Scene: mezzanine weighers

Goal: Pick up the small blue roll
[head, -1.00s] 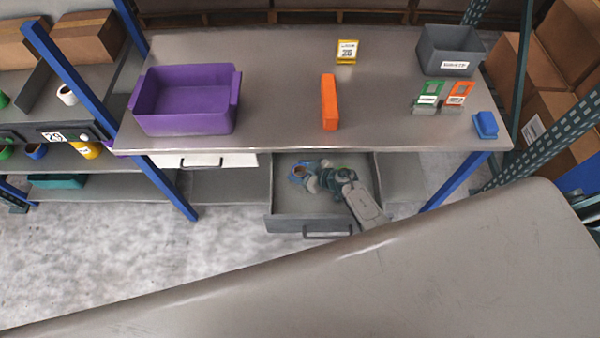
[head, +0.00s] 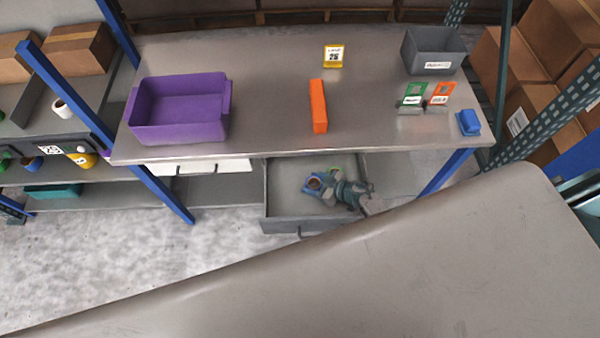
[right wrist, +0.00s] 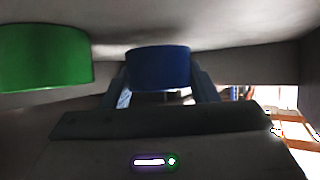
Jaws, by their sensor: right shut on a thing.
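The small blue roll (head: 313,184) with a brown core is in the open grey drawer (head: 284,223) under the far table. My right gripper (head: 318,186) reaches into the drawer and is shut on the roll. In the right wrist view the blue roll (right wrist: 158,68) sits between the two fingers (right wrist: 160,85). A green roll (right wrist: 45,57) stands to its left, apart from it; in the head view only a bit of green (head: 335,170) shows behind the gripper. I cannot tell whether the blue roll is clear of the drawer floor. My left gripper is not in view.
The table above (head: 260,120) holds a purple bin (head: 180,132), an orange block (head: 318,108), a grey bin (head: 432,65) and a blue item (head: 468,123). A grey surface (head: 400,270) fills the foreground and hides part of my arm. A shelf with rolls stands left.

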